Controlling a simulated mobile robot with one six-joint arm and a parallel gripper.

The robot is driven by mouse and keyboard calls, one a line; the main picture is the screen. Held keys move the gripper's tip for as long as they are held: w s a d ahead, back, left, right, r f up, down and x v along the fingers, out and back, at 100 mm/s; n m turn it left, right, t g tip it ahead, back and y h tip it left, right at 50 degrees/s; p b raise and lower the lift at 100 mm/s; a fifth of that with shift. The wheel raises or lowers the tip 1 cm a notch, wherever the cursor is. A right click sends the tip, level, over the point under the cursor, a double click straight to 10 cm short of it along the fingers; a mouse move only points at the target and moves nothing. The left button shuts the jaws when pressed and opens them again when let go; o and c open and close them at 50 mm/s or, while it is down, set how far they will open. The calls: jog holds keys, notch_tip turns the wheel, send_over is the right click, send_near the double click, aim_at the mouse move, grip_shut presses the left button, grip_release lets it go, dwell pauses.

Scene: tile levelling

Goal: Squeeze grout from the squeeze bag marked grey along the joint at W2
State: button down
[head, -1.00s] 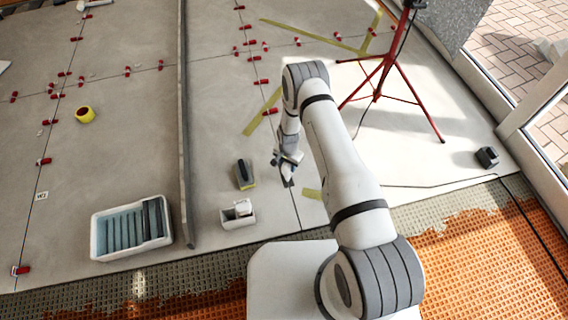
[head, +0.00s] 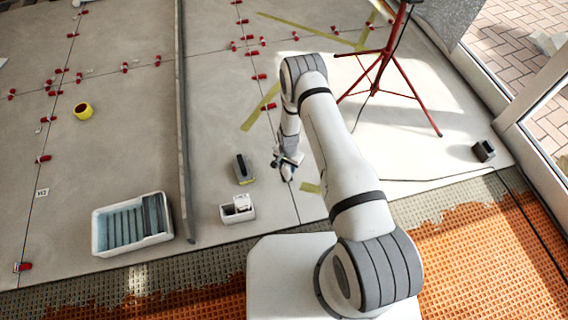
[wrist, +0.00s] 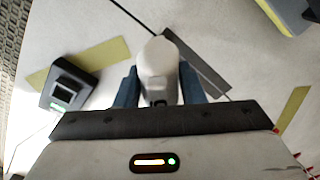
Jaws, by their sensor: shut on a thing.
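The squeeze bag (wrist: 158,68), pale grey-white and rounded, sits between the blue fingers of my gripper (wrist: 159,88) in the wrist view. My gripper is shut on it. Dark marks low on the bag are partly hidden, and I cannot read a colour word. In the head view my gripper (head: 287,165) is low over the grey tiles, beside a thin joint. The bag is hard to make out there. A small white tag (head: 41,193) lies at a joint on the left, far from my gripper; its lettering is too small to read surely.
A grey-and-yellow tool (head: 243,170) and a white container (head: 238,208) stand left of my gripper. A red tripod (head: 385,75) stands right.

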jog(key=shift+s+d, duration=0.1)
jog(key=shift+s, duration=0.3)
jog(key=shift+s+d+p, duration=0.2)
jog(key=shift+s+p, duration=0.25)
jog(key=shift+s, duration=0.55)
jog(key=shift+s+d+p, duration=0.2)
jog(key=shift+s+p, duration=0.15)
jog(key=shift+s, duration=0.6)
